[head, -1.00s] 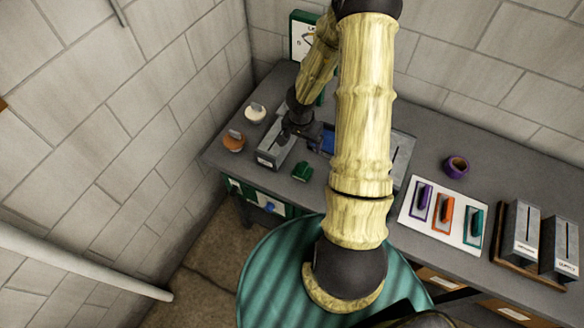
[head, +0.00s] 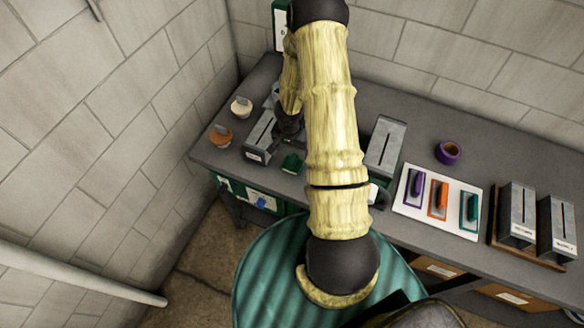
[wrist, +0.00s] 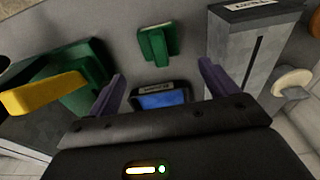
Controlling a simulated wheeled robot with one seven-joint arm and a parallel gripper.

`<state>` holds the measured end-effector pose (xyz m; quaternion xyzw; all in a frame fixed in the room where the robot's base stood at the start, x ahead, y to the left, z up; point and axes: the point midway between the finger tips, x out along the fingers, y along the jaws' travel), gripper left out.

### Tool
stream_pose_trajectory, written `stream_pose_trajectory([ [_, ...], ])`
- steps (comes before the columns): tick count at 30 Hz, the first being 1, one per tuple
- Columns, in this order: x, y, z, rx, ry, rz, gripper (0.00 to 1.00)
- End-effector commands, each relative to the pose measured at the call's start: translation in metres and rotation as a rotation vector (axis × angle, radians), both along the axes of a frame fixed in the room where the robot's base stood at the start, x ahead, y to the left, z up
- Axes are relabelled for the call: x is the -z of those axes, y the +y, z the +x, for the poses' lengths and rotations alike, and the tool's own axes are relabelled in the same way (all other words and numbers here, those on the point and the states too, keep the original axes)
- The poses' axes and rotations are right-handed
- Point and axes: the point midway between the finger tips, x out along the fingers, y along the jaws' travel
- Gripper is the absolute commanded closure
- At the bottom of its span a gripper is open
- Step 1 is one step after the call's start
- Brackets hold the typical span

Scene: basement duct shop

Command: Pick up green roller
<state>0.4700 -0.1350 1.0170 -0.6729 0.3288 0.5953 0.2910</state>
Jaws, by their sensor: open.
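The green roller (head: 293,163) appears as a small green piece on the grey bench, just right of the left slotted metal box. In the wrist view the green roller (wrist: 157,42) lies ahead of my fingers, roughly centred between them but beyond their tips. My gripper (wrist: 161,72) is open and empty, with its two purple fingers apart. In the head view my gripper is mostly hidden behind my arm.
The slotted box (head: 262,137) stands close beside the roller. A blue-screened device (wrist: 163,100) lies between my fingers in the wrist view. A green object with a yellow handle (wrist: 40,95) is at left. A white board (head: 412,210) holds coloured tools. Purple tape (head: 448,152) lies behind.

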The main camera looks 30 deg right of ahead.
Motion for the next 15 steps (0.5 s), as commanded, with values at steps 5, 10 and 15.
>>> stream_pose_trajectory([
  [5,0.027,-0.002,0.002,0.001,0.001,0.001,0.15],
  [10,0.027,-0.003,0.002,0.001,-0.001,0.001,0.15],
  [15,0.027,-0.002,0.002,0.0,-0.001,0.001,0.15],
])
